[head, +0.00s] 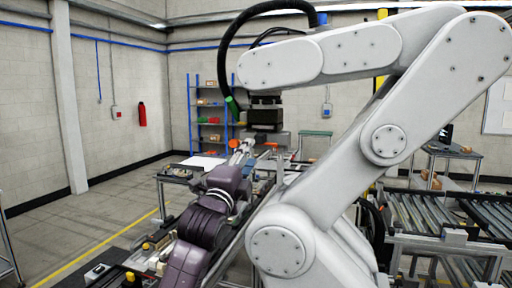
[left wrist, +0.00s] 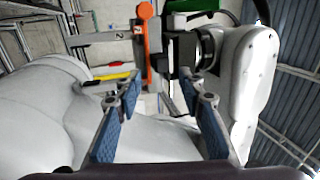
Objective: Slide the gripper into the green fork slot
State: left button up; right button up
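My left gripper (head: 243,150) reaches away from me in the head view, its purple arm below it. In the left wrist view the left gripper (left wrist: 160,92) is open, with blue-padded fingers apart and nothing between them. Ahead of the fingertips are an upright orange part (left wrist: 147,40) and a dark block (left wrist: 182,50). A green piece (left wrist: 193,5) is cut off at the top edge; I cannot tell whether it is the green fork slot. No slot opening shows clearly in either view. My right gripper is not in view.
A large white industrial arm (head: 360,50) fills the right of the head view, its dark tool (head: 265,112) hanging just above my left gripper. A roller conveyor (head: 440,215) is at the right. Blue shelves (head: 210,115) stand behind. Open floor (head: 100,220) lies left.

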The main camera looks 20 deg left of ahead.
aim_at(258, 142)
pick_arm(q)
jog(key=x, duration=0.2)
jog(key=shift+w+d+r, duration=0.1)
jog(key=shift+w+r, duration=0.1)
jog(key=shift+r, duration=0.15)
jog(key=x, duration=0.1)
jog(key=p+x, duration=0.1)
jog(key=shift+w+f, duration=0.15)
jog(key=shift+w, duration=0.3)
jog(key=shift+p+x, duration=0.55)
jog(key=shift+x, duration=0.35)
jog(key=shift+w, duration=0.45)
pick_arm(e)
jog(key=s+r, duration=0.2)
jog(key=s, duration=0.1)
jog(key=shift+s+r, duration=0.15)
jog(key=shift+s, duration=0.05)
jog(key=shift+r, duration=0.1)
pick_arm(q)
jog(key=shift+p, duration=0.3)
jog(key=shift+c, duration=0.4)
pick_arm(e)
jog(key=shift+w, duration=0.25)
